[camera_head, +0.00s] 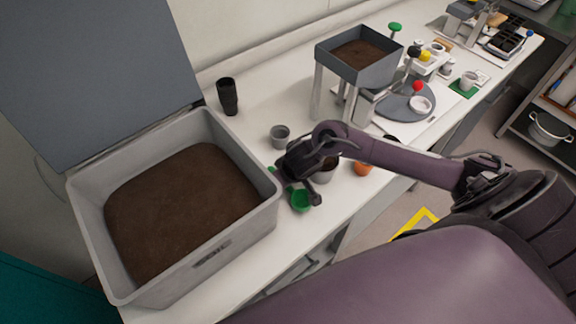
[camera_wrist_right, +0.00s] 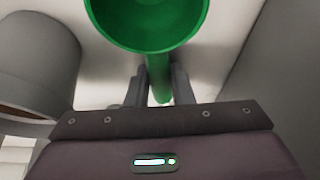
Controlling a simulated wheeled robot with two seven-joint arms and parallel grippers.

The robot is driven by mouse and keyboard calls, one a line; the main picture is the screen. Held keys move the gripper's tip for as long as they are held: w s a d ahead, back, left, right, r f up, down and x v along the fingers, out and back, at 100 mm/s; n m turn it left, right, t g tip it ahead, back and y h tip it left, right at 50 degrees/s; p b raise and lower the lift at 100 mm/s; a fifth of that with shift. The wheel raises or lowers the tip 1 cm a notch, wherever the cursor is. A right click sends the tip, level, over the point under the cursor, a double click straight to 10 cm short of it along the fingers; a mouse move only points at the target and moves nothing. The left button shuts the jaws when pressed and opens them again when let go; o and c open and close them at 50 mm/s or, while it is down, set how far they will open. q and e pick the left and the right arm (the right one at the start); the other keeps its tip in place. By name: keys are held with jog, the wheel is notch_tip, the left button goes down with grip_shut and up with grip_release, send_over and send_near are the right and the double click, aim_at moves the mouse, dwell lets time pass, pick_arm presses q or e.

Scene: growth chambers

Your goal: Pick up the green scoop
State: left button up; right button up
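The green scoop (camera_head: 300,201) is at the front edge of the white bench, just right of the big soil bin. In the right wrist view its round bowl (camera_wrist_right: 150,25) fills the top middle, and its handle runs down between the fingers. My right gripper (camera_head: 297,184) is over the scoop and hides part of it in the head view. In the wrist view the right gripper's fingers (camera_wrist_right: 160,85) sit close against both sides of the handle. Whether the scoop touches the bench is hard to tell. My left gripper is not in view.
The grey soil bin (camera_head: 256,205) stands close on the left. A grey pot (camera_head: 280,132), a soil-filled pot (camera_head: 326,172) and an orange pot (camera_head: 362,169) are near the gripper. A black cup (camera_head: 228,97) and a raised soil tray (camera_head: 377,72) stand farther back.

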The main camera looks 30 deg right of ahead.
jog(key=shift+c, duration=1.1)
grip_shut()
notch_tip(320, 180, up, 20)
jog(key=p, duration=0.7)
jog(key=shift+r, duration=0.15)
